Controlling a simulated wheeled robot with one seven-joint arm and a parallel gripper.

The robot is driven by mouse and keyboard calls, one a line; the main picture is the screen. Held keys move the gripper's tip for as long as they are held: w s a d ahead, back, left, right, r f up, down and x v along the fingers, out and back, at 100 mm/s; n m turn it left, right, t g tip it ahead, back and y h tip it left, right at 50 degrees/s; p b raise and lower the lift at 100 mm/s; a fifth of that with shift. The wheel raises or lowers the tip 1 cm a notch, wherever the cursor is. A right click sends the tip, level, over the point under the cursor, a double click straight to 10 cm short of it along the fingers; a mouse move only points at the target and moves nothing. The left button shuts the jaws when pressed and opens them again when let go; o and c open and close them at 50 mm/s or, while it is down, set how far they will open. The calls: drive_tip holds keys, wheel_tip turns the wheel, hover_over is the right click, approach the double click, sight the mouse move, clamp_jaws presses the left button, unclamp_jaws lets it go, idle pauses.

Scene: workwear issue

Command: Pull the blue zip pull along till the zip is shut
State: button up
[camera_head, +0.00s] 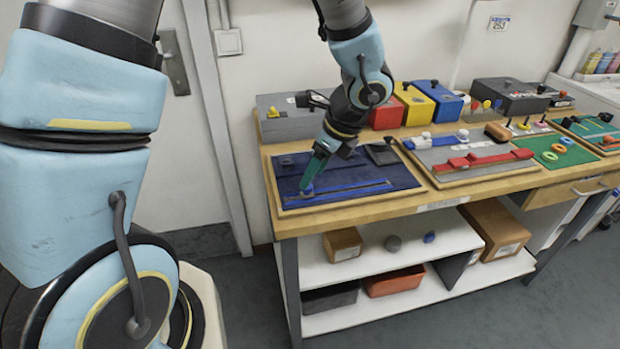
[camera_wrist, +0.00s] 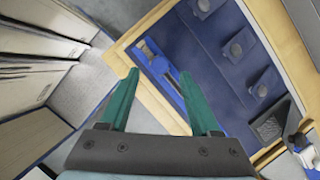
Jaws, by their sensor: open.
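The dark blue board (camera_head: 399,176) lies in a wooden frame at the left end of the bench. The zip (camera_head: 345,191) runs left to right along its front part, with a blue strip beside it. The small blue zip pull (camera_head: 307,191) stands near the zip's left end. My gripper (camera_head: 310,183) points down just above it, with teal fingers. In the wrist view my gripper (camera_wrist: 159,73) is open, fingers apart, and the blue pull (camera_wrist: 160,65) shows between and beyond the fingertips. I cannot tell whether a finger touches it.
Flaps with round grey buttons (camera_wrist: 233,49) lie on the same board. A board with a red strip (camera_head: 490,158) and a green board (camera_head: 556,152) lie to the right. Red, yellow and blue boxes (camera_head: 414,106) stand behind. A shelf (camera_head: 370,240) is below the bench.

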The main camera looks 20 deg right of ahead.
sight(310, 187)
drive_tip(key=shift+x, duration=1.7)
clamp_jaws()
